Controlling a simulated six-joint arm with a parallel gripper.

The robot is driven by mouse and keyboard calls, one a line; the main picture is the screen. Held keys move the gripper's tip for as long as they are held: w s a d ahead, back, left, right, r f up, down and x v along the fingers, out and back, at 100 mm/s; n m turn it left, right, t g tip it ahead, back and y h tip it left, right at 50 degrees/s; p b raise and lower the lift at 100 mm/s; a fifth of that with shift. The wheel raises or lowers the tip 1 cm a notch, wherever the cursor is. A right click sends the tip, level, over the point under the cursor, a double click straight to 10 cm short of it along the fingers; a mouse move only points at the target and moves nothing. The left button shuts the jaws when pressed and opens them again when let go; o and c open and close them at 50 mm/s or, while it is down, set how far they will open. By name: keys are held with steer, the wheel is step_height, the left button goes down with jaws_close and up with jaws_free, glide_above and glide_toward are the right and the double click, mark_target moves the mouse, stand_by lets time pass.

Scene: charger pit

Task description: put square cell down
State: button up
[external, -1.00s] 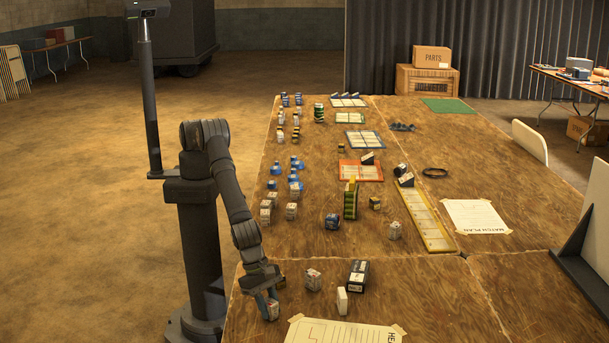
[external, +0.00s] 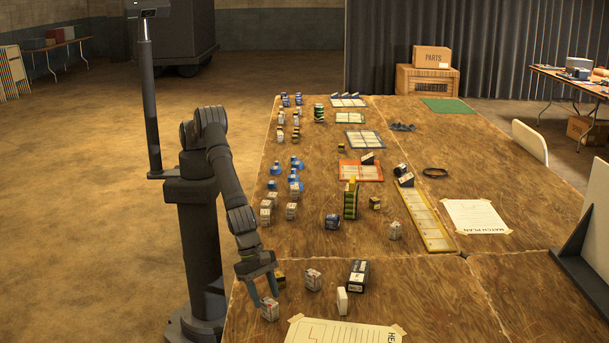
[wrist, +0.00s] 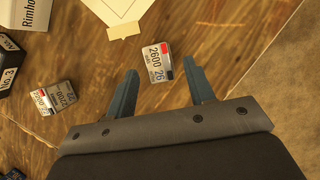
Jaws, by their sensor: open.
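A square cell (external: 269,312) stands on the wooden table near its front left edge. In the wrist view the same square cell (wrist: 158,62) shows a silver label reading 2600 26 with red and dark patches. My gripper (external: 267,299) is just above it, with its fingers apart. In the wrist view my gripper (wrist: 162,71) has one blue-grey finger to each side of the cell, with gaps between them and the cell.
A taped paper sheet (external: 345,332) lies in front. The table edge is close on the left.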

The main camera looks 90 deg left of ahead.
mark_target(267, 300)
steer(key=v, duration=0.8)
steer(key=shift+f, duration=0.1)
steer(key=x, duration=1.2)
steer(key=shift+f, duration=0.1)
steer(key=shift+r, duration=1.25)
